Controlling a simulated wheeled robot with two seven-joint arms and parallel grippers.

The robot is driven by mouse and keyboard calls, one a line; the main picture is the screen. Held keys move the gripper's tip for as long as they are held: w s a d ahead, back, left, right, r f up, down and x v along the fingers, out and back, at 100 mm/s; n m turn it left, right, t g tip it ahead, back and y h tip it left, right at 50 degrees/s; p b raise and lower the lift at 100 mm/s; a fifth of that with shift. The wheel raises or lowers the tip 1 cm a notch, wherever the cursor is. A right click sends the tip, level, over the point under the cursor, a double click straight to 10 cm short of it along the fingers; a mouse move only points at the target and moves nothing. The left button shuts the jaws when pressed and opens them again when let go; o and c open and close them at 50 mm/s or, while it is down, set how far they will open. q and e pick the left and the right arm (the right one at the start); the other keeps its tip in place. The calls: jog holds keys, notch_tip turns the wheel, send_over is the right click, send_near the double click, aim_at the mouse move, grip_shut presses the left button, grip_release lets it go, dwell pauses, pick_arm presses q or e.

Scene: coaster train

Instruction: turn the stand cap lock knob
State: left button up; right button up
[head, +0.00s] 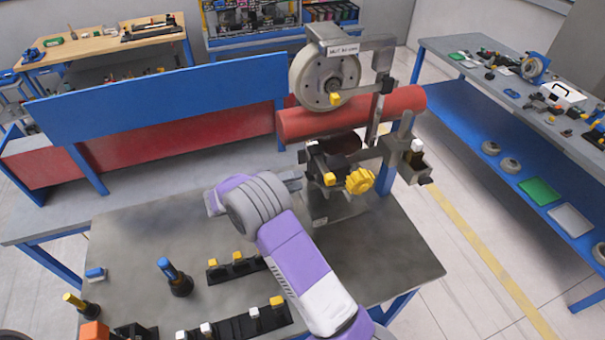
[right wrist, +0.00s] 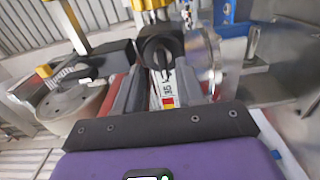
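A machine stand (head: 340,205) carries a large grey wheel (head: 322,78) and a red cylinder (head: 355,112). A yellow lobed knob (head: 360,181) sits on its front. In the right wrist view a round black knob (right wrist: 160,46) with a raised grip bar lies just ahead of my fingertips. I cannot tell for certain which knob is the stand cap lock. My right gripper (head: 291,184) is close to the left side of the stand. Its grey fingers (right wrist: 160,84) are apart, with a label showing between them; contact with the black knob is unclear. My left gripper is not in view.
The grey table (head: 400,262) holds black racks (head: 235,267) and a blue-topped tool (head: 174,276) at left. A blue panel (head: 160,97) stands behind. A side bench (head: 480,80) with small parts is at right. The table's right part is clear.

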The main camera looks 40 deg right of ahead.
aim_at(311, 177)
jog(key=x, duration=0.3)
jog(key=shift+d+f+p, duration=0.1)
jog(key=shift+d+p, duration=0.2)
jog(key=shift+p, duration=0.1)
jog(key=shift+w, duration=0.15)
jog(key=shift+c, duration=1.2)
grip_shut()
